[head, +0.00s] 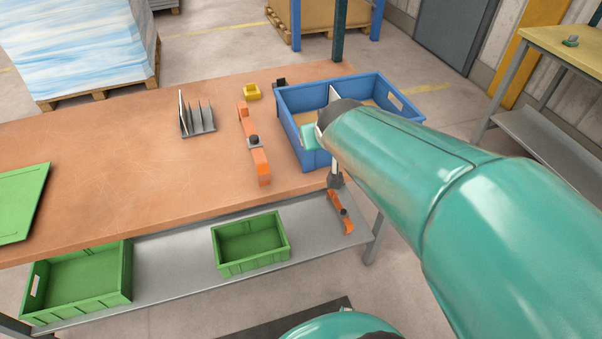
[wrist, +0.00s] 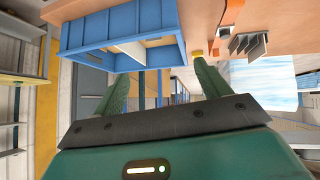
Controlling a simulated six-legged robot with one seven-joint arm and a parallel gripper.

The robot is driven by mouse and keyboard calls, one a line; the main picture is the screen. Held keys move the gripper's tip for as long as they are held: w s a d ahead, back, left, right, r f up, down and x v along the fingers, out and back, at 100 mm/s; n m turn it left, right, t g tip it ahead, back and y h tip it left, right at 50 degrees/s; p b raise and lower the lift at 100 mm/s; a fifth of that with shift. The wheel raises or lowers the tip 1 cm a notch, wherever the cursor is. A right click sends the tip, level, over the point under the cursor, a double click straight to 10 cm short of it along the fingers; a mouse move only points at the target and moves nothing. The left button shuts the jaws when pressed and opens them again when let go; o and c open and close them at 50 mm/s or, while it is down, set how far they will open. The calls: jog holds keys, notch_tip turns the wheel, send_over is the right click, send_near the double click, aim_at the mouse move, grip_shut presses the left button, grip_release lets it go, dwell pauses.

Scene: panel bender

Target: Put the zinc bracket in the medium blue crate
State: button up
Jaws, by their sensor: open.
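A blue crate (head: 292,128) stands at the right end of the orange-brown tabletop. It has a pale upright divider (head: 334,93) inside, and my forearm covers part of its front. The crate also shows in the wrist view (wrist: 90,37). I cannot pick out a zinc bracket with certainty. A grey metal piece with several upright fins (head: 203,128) stands left of the crate; it also shows in the wrist view (wrist: 248,44). My gripper (wrist: 159,76) is open, with nothing visible between its green fingers. In the head view my arm mostly hides it, at the crate's front.
An orange tool with a dark knob (head: 260,162) and a yellow block (head: 252,92) lie between the finned piece and the crate. A green panel (head: 20,200) lies at left. Green crates (head: 250,243) and another orange tool (head: 341,213) are on the lower shelf. The tabletop's middle is clear.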

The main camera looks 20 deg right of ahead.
jog(key=s+a+g+y, duration=0.1)
jog(key=s+a, duration=0.4)
jog(key=s, duration=0.2)
jog(key=s+a+n+g+y, duration=0.1)
jog(key=s+a+g+y, duration=0.1)
jog(key=s+a, duration=0.2)
jog(key=s, duration=0.3)
jog(key=shift+s+a+r, duration=0.15)
jog(key=shift+a+r, duration=0.25)
jog(key=shift+c, duration=0.5)
jog(key=c, duration=0.7)
jog(key=shift+a+n, duration=0.1)
jog(key=shift+n, duration=0.2)
jog(key=shift+c, duration=0.4)
